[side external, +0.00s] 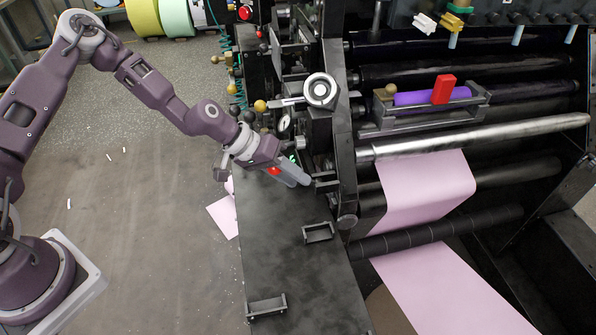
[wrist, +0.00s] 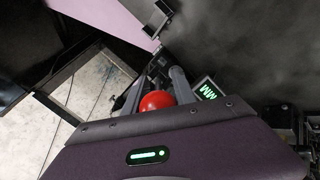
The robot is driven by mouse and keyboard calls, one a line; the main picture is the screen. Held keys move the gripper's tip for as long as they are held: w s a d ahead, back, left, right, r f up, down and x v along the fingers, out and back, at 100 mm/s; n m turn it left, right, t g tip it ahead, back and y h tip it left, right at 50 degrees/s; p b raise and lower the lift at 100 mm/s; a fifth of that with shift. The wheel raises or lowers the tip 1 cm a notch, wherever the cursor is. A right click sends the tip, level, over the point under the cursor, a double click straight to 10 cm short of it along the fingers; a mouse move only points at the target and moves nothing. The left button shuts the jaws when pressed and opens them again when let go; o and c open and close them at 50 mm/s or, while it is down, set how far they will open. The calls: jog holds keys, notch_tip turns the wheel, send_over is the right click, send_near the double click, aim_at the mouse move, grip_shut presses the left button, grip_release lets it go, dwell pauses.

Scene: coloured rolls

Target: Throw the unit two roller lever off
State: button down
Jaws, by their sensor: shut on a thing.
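My gripper (side external: 297,176) reaches down over the near side of the dark press, beside the side frame. In the wrist view a red ball knob (wrist: 156,101) sits between the two fingers of my gripper (wrist: 155,85), and they are shut on it. A bit of red (side external: 274,171) also shows by the gripper in the side view. I take this knob as the end of the unit two roller lever, but its shaft is hidden and no label can be read. The lever's position cannot be told.
A yellow ball-ended lever (side external: 261,106) and a round silver hub (side external: 320,91) stand just above my gripper. Pink paper web (side external: 430,185) runs over rollers at right. A dark flat cover (side external: 285,235) with handles lies below. A small green-lit display (wrist: 208,91) is beside the fingers.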

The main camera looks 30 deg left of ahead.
jog(key=shift+s+a+f, duration=0.2)
jog(key=shift+s+f, duration=0.1)
jog(key=shift+f, duration=0.45)
jog(key=shift+w, duration=0.1)
dwell(0.7)
jog(key=c, duration=1.1)
grip_release()
